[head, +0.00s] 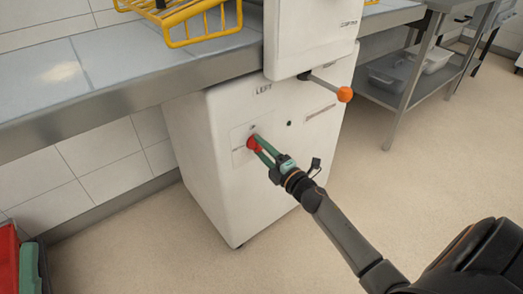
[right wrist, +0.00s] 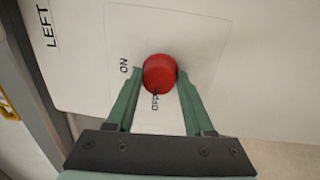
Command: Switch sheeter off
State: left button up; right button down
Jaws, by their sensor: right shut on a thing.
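The sheeter (head: 215,150) is a white cabinet with the word LEFT on its front. A red round knob (head: 253,144) sits on its front plate, and it also shows in the right wrist view (right wrist: 159,74). ON is printed to the knob's left and OFF below it in the right wrist view. A small dark mark shows at the knob's edge beside OFF; whether it is the knob's pointer, I cannot tell. My right gripper (head: 260,148) has its green fingers closed on the knob's two sides. My left gripper is not in view.
A lever with an orange ball (head: 344,94) sticks out of the upper housing, above and right of the knob. A steel-edged counter (head: 110,92) runs left with a yellow wire rack (head: 200,20) on it. Floor to the right is clear up to a steel shelf table (head: 420,75).

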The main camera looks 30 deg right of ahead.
jog(key=shift+w+d+r+n, duration=0.15)
jog(key=shift+r+n, duration=0.15)
jog(key=shift+n, duration=0.6)
jog(key=c, duration=0.5)
grip_release()
jog(key=shift+o, duration=1)
jog(key=shift+f, duration=0.1)
jog(key=shift+f, duration=0.1)
jog(key=shift+s, duration=0.35)
jog(key=s+p, duration=0.1)
jog(key=s, duration=1)
jog(key=shift+s+d+f+p, duration=0.35)
jog(key=shift+s+f+p, duration=0.05)
